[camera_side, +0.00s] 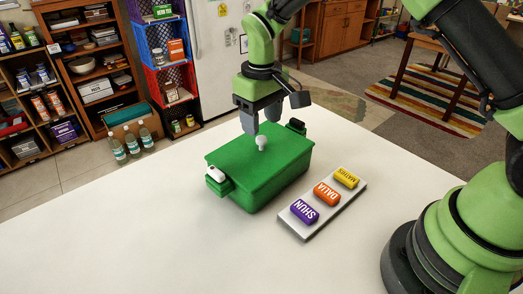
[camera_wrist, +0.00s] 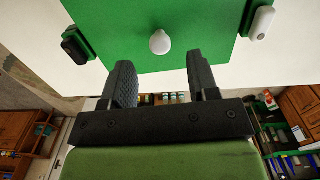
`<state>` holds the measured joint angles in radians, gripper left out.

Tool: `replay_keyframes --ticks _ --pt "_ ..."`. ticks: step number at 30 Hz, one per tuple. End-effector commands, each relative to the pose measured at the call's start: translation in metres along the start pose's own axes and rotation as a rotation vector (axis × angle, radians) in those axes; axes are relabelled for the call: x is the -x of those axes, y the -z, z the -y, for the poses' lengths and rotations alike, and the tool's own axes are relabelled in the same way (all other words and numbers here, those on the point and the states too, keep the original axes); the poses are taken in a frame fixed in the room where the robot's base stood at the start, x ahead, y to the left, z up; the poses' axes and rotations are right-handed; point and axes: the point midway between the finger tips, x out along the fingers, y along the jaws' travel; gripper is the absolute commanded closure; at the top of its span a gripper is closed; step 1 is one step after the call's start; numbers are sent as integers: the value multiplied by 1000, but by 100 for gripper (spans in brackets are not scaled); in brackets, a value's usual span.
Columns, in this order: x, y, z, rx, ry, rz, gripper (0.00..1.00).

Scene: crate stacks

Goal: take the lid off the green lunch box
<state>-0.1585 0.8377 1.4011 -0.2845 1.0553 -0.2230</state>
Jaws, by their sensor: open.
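The green lunch box (camera_side: 262,186) stands on the white table with its green lid (camera_side: 240,153) on top. A white round knob (camera_side: 262,142) rises from the middle of the lid; it also shows in the wrist view (camera_wrist: 160,42). A white clip (camera_side: 216,173) sits at the near left end and a black clip (camera_side: 296,125) at the far right end. My gripper (camera_side: 261,122) is open and empty, just above the lid, near the knob. In the wrist view its two fingers (camera_wrist: 163,75) are apart, and the knob lies beyond their tips, not between them.
A grey tray (camera_side: 312,226) with purple, orange and yellow name blocks lies right of the box. White table is clear at the left and front. Shelves, coloured crates (camera_side: 170,55) and bottles stand on the floor behind the table.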

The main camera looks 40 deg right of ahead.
Motion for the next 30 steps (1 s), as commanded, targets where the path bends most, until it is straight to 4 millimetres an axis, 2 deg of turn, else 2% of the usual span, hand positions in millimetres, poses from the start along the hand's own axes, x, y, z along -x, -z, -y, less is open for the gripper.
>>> replay_keyframes --ticks 9,18,20,25,26,30 --pt "-45 0 0 -2 -1 3 45" --pt "-50 0 0 -3 -1 0 45" --pt "-50 0 0 -3 -1 0 57" --pt "-50 0 0 -3 -1 0 96" --pt "-50 0 0 -3 -1 0 99" --pt "-50 0 0 -3 -1 -1 99"
